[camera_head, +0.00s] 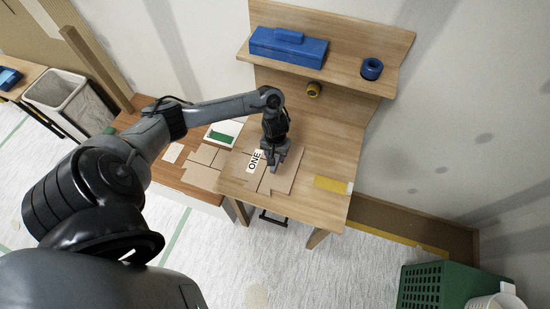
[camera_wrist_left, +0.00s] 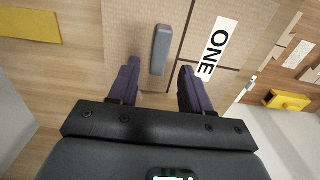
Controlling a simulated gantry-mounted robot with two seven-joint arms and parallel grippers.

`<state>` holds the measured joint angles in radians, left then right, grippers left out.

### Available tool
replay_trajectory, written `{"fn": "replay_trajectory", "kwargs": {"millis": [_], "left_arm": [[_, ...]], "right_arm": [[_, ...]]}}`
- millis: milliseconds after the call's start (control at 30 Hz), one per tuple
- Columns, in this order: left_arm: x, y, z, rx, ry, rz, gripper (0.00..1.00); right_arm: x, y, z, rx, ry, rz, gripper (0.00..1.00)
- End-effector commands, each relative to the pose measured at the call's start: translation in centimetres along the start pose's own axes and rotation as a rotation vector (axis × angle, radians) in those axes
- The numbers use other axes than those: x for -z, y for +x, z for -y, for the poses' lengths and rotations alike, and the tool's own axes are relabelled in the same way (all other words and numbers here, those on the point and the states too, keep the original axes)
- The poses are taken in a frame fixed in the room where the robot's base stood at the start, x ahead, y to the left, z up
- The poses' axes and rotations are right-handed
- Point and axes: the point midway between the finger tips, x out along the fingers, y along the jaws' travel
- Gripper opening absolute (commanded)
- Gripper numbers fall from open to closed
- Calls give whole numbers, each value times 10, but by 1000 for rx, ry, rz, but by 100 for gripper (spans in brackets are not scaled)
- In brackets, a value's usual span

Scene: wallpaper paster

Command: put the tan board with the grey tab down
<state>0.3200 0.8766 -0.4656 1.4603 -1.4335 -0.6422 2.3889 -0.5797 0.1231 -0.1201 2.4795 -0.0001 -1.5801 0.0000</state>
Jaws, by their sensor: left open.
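The tan board (camera_head: 285,181) lies flat on the wooden table (camera_head: 326,163), beside the panel with the white ONE label (camera_head: 255,161). In the left wrist view the board (camera_wrist_left: 130,30) carries an upright-looking grey tab (camera_wrist_left: 161,48). The ONE label (camera_wrist_left: 217,48) is to its right, past a dark seam. My left gripper (camera_head: 275,168) points down over the board. Its fingers (camera_wrist_left: 159,72) are open, one on each side of the tab's near end, and touch nothing that I can see. The exact height above the board is unclear. My right gripper is not in view.
A shelf at the back holds a blue toolbox (camera_head: 288,47) and a blue round item (camera_head: 371,69). A tape roll (camera_head: 313,89) sits below it. A yellow strip (camera_head: 331,185) lies on the table's right. A green crate (camera_head: 438,286) stands on the floor.

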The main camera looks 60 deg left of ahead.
Motion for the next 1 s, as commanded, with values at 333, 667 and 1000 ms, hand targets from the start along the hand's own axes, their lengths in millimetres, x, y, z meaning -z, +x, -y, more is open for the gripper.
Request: {"fn": "replay_trajectory", "kwargs": {"millis": [333,667,1000], "left_arm": [[1,-62,0,1,1,-3,48],[-28,-57,-45,-86,187,-47,48],[-140,-72,-182,-335,705,-380,48]], "right_arm": [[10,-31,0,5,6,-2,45],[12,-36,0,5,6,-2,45],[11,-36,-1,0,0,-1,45]]}}
